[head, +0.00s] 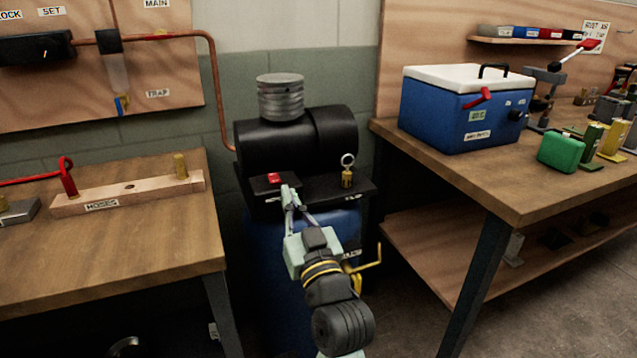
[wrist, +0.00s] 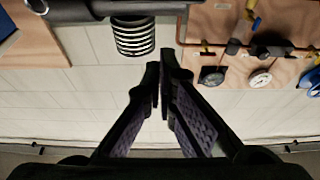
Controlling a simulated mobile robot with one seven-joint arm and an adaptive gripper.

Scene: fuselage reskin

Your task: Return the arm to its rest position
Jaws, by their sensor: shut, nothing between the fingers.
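My gripper (head: 289,196) is in the middle of the head view, in front of the black compressor, with its fingers pointing up and away. The fingertips look close to a red switch (head: 273,178) on a dark plate; I cannot tell whether they touch it. In the wrist view my gripper (wrist: 160,82) has its two dark fingers closed together, with nothing between them. The compressor (head: 290,145) has a blue tank below, partly hidden by my arm, and a ribbed metal filter (head: 280,97) on top. The filter also shows in the wrist view (wrist: 134,36).
A left workbench (head: 120,245) carries a wooden strip labelled HOSES (head: 130,190). A right workbench (head: 470,180) carries a blue and white cooler (head: 455,115) and a green box (head: 561,152). A copper pipe (head: 214,75) runs down the wall. Floor shows below the right bench.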

